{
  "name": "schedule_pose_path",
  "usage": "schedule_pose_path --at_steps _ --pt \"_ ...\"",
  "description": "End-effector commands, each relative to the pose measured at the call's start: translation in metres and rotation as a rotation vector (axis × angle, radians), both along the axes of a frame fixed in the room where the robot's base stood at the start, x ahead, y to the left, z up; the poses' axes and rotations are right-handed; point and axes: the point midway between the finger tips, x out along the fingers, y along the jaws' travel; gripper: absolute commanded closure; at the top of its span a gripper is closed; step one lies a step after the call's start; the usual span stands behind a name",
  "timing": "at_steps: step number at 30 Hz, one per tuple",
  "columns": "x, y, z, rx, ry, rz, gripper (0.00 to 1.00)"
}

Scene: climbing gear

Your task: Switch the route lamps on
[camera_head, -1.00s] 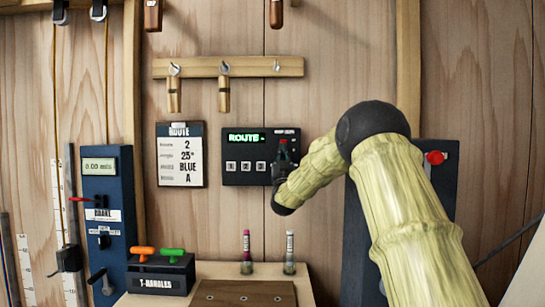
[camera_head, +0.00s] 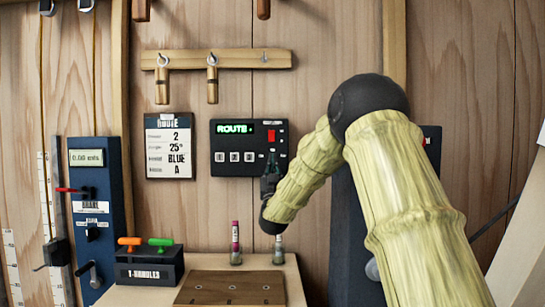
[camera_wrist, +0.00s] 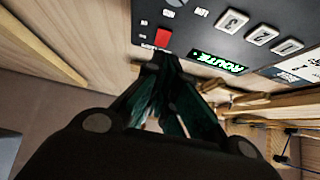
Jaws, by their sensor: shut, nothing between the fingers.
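The black route panel (camera_head: 225,160) is on the wooden wall. It has a lit green display reading "ROUTE" (camera_head: 235,129), several numbered white keys (camera_head: 235,157) and a red switch (camera_head: 271,135) at its right. My gripper (camera_head: 271,153) is shut and empty in front of the panel, just below the red switch, hiding part of the panel's lower right. In the wrist view the closed fingertips (camera_wrist: 162,60) point at the panel edge, close to the red switch (camera_wrist: 163,38). I cannot tell whether they touch the panel, or the switch's position.
A route card (camera_head: 169,147) hangs left of the panel. A wooden rail (camera_head: 235,58) with hanging pegs is above. Below, a wooden ledge holds two small tubes (camera_head: 235,243) and a dark plate. The T-handles box (camera_head: 150,269) and blue brake unit (camera_head: 95,200) stand left.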

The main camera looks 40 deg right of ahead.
Motion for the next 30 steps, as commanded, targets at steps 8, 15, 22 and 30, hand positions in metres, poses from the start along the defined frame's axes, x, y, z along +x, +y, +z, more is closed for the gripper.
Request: schedule_pose_path --at_steps 8,15,22,30 --pt "-0.009 0.007 -0.015 0.000 0.001 0.001 1.00" --pt "-0.009 0.007 -0.015 0.000 0.001 0.001 1.00" --pt "-0.009 0.007 -0.015 0.000 0.001 0.001 1.00" --pt "-0.009 0.007 0.004 -0.001 0.000 0.001 1.00"
